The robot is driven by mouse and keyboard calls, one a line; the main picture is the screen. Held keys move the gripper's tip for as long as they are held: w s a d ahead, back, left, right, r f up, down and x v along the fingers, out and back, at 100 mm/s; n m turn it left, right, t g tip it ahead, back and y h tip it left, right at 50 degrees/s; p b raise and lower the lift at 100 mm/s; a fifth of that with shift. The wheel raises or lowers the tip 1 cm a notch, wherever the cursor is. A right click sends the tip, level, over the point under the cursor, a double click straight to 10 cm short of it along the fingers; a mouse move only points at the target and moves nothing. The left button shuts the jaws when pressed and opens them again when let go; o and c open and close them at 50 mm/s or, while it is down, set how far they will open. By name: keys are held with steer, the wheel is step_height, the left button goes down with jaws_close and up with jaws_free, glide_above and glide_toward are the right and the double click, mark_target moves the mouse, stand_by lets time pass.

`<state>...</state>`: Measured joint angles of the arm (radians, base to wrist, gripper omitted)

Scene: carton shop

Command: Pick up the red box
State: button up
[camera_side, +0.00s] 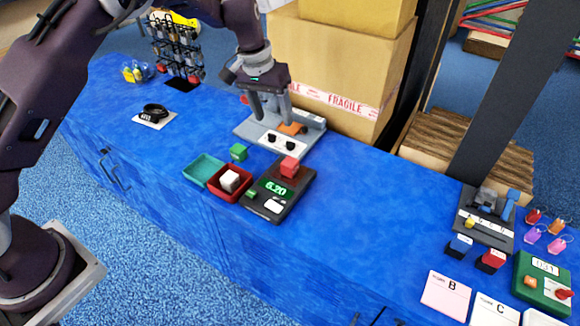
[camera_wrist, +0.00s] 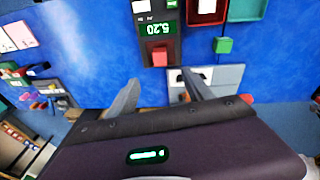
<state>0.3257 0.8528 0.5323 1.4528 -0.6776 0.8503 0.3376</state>
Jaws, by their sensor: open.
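A red box (camera_side: 289,166) sits on the black scale (camera_side: 299,186), at the end beyond its green-lit display. It also shows in the wrist view (camera_wrist: 159,57), ahead of and roughly between my fingertips. My gripper (camera_side: 272,118) is open and empty, above and behind the scale, over the grey device with the white panel. Its two spread fingers also show in the wrist view (camera_wrist: 160,82). The gripper is apart from the red box. Another small red-fronted block (camera_side: 491,261) stands far to the right, beside a blue one.
Large cartons (camera_side: 336,65) rise behind the gripper.

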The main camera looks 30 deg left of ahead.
mark_target(290, 162)
steer(key=shift+m+g+y, duration=0.3)
steer(key=shift+m+y, duration=0.2)
steer(key=shift+m, duration=0.2)
steer(key=w+f, duration=0.1)
steer(key=f, duration=0.5)
steer(key=w+d+f, duration=0.1)
steer(key=w+f, duration=0.1)
steer(key=f, duration=0.4)
steer(key=w+d+f, duration=0.1)
steer(key=f, duration=0.6)
steer(key=shift+w+d, duration=0.1)
steer(key=shift+w, duration=0.1)
jaws_close()
